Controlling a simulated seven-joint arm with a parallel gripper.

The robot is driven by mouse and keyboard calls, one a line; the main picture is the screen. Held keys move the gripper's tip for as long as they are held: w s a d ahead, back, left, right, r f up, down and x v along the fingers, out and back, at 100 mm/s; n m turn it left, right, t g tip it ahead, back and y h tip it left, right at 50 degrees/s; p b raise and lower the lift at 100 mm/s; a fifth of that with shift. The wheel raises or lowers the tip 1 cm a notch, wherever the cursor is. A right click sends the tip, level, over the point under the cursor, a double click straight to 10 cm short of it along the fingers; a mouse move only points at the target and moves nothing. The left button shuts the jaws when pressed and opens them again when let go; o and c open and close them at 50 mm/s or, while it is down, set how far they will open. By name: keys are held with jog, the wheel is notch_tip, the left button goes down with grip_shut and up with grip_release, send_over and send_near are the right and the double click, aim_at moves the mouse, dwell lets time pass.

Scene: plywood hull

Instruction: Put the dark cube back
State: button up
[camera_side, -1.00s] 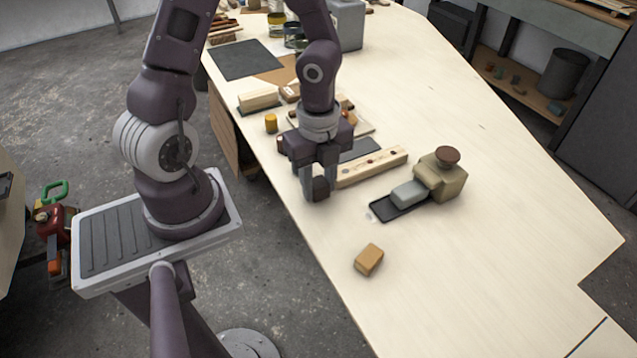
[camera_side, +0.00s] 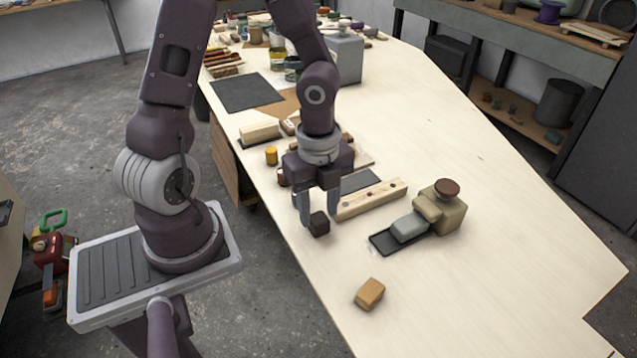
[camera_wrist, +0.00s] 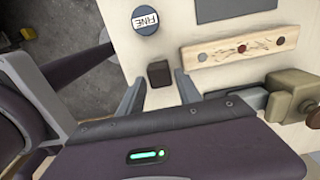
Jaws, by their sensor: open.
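The dark cube (camera_side: 319,223) rests on the pale plywood table near its left edge, in front of the near end of a light wood bar. In the wrist view the dark cube (camera_wrist: 158,73) lies just beyond and between the fingertips, with table showing on both sides of it. My gripper (camera_side: 319,213) is open and points down over the cube, one finger on each side. In the wrist view, my gripper (camera_wrist: 160,85) shows both fingers spread apart and nothing held.
The wood bar (camera_side: 371,200) with round inlays lies right of the cube. An orange-tan block (camera_side: 370,293) lies nearer. A round label reading FINE (camera_wrist: 146,20) is nearby.

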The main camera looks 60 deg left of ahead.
aim_at(318, 218)
jog(key=s+d+r+n+t, duration=0.1)
jog(key=s+r+n, duration=0.3)
jog(key=r+n, duration=0.5)
jog(key=s+d+r+n+t, duration=0.2)
jog(key=s+r+n+t, duration=0.2)
jog(key=r+n, duration=0.5)
jog(key=shift+s+r+t, duration=0.3)
jog(key=shift+s+r, duration=0.2)
jog(key=shift+r, duration=0.35)
